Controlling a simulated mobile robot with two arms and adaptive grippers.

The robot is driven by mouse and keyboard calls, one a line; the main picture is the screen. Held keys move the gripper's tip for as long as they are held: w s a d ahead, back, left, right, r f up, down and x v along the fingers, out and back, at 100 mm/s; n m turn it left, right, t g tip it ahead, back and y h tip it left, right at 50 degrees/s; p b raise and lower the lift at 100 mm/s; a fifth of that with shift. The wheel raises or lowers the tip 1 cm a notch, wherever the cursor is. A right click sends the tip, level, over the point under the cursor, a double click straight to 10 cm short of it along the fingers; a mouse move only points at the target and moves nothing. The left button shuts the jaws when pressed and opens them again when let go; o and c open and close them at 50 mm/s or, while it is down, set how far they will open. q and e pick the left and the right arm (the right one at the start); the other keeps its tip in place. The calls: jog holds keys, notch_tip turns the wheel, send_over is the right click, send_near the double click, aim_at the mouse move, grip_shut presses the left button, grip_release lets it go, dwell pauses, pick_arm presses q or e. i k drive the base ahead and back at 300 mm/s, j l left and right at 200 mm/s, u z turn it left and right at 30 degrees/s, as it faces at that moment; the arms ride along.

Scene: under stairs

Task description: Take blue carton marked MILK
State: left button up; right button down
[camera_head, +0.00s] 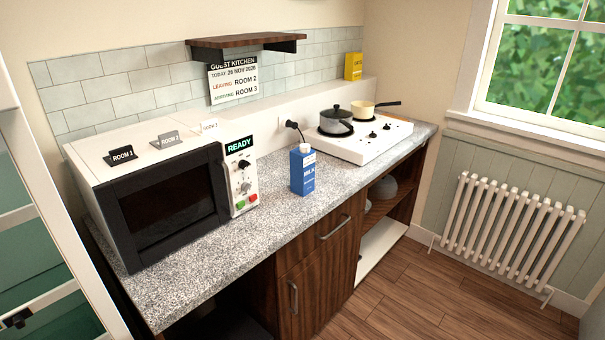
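The blue carton marked MILK (303,174) stands upright on the speckled grey countertop (262,227). It has a white cap on top and white lettering on its front. It is right of the microwave and in front of the white hob, apart from both. Nothing is holding it. Neither of my grippers shows in the head view.
The microwave (165,200), reading READY, has several room tags on top. The white hob (362,142) holds a lidded grey pot (335,122) and a cream pan (361,111). A wall shelf (245,41) hangs above. Countertop in front of the carton is clear.

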aim_at(301, 165)
jog(key=i+l+u, duration=0.2)
jog(key=i+l, duration=0.15)
jog(key=l, duration=0.3)
jog(key=i+l+u, duration=0.1)
jog(key=l, duration=0.2)
jog(key=i+l+u, duration=0.15)
jog(key=l, duration=0.2)
jog(key=i+l+u, duration=0.1)
jog(key=l, duration=0.3)
